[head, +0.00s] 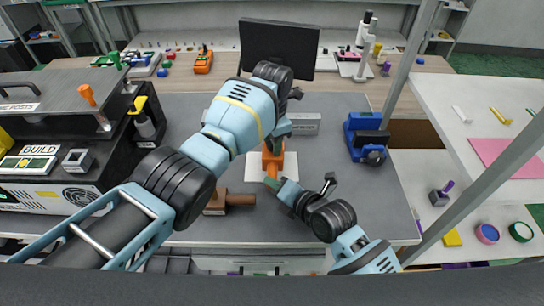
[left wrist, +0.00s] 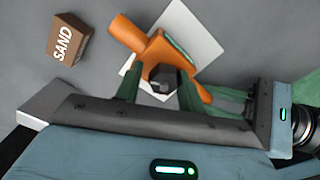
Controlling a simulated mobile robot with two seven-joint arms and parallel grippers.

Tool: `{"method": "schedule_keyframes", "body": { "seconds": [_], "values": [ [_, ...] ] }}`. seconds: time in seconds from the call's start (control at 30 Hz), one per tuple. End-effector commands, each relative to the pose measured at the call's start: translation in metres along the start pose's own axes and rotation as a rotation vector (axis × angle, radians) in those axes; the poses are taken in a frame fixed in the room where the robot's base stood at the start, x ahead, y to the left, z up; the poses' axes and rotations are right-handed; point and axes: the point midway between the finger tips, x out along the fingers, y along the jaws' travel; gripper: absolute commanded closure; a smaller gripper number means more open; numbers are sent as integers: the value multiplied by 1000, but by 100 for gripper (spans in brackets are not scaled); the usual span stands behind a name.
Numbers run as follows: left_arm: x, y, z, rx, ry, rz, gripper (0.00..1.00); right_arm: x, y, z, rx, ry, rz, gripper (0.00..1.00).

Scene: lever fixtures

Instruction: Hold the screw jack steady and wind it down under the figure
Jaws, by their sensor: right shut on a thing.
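The screw jack (head: 272,163) is orange and stands on a white sheet (head: 290,168) near the middle of the grey table. In the left wrist view the orange jack (left wrist: 160,48) has a dark hexagonal head (left wrist: 164,80) at its centre. My left gripper (head: 274,143) is above the jack, pointing down. In the left wrist view its green fingers (left wrist: 160,90) stand apart on either side of the hexagonal head, with gaps. My right gripper (head: 272,184) is low at the jack's near side and shut on an orange part of it; the contact is mostly hidden. I cannot make out the figure.
A brown block marked SAND (left wrist: 70,38) lies left of the jack; it also shows in the head view (head: 215,204). A blue device (head: 366,137) stands to the right. A grey box (head: 305,124) and a dark monitor (head: 278,48) are behind. The table's front right is clear.

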Motion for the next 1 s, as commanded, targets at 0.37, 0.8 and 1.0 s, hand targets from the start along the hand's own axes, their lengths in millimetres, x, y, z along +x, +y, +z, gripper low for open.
{"method": "schedule_keyframes", "body": {
  "seconds": [0.37, 0.8, 1.0],
  "values": [
    [7, -10, -1, 5, 14, -34, 51, 2, 3, -1, 2, 1, 10, 100],
    [-38, -5, 0, 5, 6, -18, 51, 1, 2, 0, 0, -2, 4, 100],
    [-45, -5, 0, 4, 7, -17, 51, 0, 1, 1, -1, -2, 3, 100]
  ]
}}
